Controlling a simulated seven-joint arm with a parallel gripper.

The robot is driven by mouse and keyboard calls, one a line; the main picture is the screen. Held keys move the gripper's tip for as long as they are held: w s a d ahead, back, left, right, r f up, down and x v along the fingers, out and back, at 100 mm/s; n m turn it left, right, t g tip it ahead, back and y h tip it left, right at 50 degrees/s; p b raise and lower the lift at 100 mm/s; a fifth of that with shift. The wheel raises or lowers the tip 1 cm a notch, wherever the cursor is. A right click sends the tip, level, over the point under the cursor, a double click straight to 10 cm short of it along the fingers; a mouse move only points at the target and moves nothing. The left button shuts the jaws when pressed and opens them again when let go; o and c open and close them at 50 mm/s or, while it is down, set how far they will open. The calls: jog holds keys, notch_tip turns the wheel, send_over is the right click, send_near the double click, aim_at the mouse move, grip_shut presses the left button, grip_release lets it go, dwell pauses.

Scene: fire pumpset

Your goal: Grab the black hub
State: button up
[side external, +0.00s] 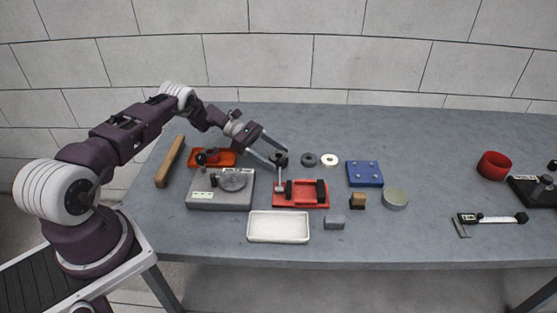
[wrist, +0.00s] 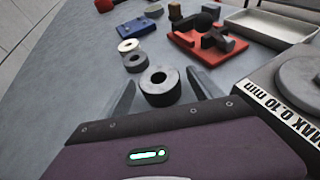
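The black hub (side external: 279,158) stands on the grey table at the tips of my gripper (side external: 282,157). In the wrist view it is a thick dark ring (wrist: 161,98) with a round hole facing up. My gripper (wrist: 160,88) is open, with one finger on each side of the hub. A gap shows between each finger and the hub in the wrist view. I cannot tell how high the fingertips are above the table.
A dark grey ring (side external: 309,159) and a white ring (side external: 329,160) lie just right of the hub. A red fixture (side external: 300,202) with black blocks stands in front. A grey device (side external: 205,201) with a disc and an orange tray (side external: 228,158) are at left.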

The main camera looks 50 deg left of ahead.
grip_shut()
jog(key=shift+r, duration=0.1)
